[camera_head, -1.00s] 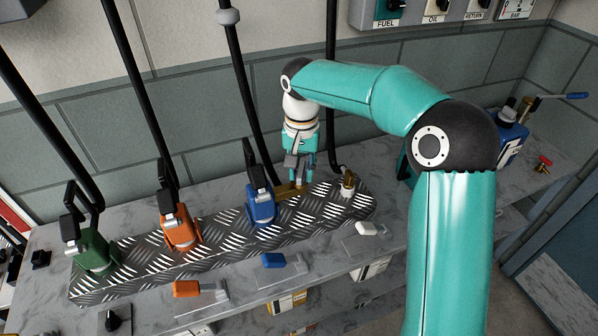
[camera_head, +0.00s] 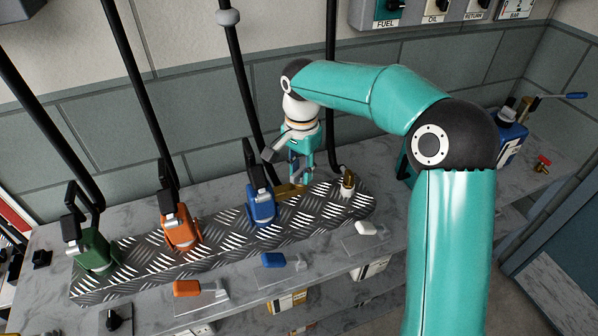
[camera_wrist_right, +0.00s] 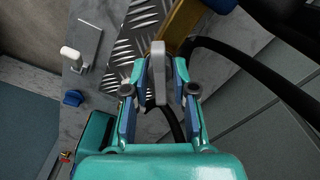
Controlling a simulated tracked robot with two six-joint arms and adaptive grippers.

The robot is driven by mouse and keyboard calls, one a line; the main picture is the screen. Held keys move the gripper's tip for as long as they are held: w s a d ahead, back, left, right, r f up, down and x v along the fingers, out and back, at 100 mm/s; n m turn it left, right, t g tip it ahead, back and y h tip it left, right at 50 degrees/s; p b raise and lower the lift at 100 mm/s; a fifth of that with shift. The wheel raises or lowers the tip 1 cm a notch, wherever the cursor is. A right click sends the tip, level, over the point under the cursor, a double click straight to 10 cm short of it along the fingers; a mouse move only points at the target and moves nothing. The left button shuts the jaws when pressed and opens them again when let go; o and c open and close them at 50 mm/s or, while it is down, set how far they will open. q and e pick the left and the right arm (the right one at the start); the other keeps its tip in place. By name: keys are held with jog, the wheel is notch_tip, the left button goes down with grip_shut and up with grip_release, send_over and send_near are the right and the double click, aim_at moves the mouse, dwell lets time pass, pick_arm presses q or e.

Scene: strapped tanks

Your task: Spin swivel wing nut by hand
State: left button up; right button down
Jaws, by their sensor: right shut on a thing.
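My right gripper (camera_head: 301,176) points down over the tread plate, just right of the blue coupler (camera_head: 261,205). A brass-coloured bar (camera_head: 291,193) lies right below its fingertips, next to the blue coupler. In the right wrist view a grey upright piece (camera_wrist_right: 158,75), which looks like the wing nut, stands between the two fingertips, and they are shut on it. The brass bar (camera_wrist_right: 182,28) shows beyond it. The fingers hide most of the wing nut in the head view. My left gripper is in neither view now.
The tread plate (camera_head: 215,226) also bears a green coupler (camera_head: 92,250), an orange coupler (camera_head: 181,231) and a pale fitting (camera_head: 347,187) with a brass top. Black hoses (camera_head: 245,85) rise behind. Small coloured levers (camera_head: 274,260) line the bench front.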

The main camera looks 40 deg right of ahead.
jog(key=shift+m, duration=1.5)
jog(key=shift+m, duration=1.4)
jog(key=c, duration=1.1)
grip_release()
jog(key=shift+r, duration=0.1)
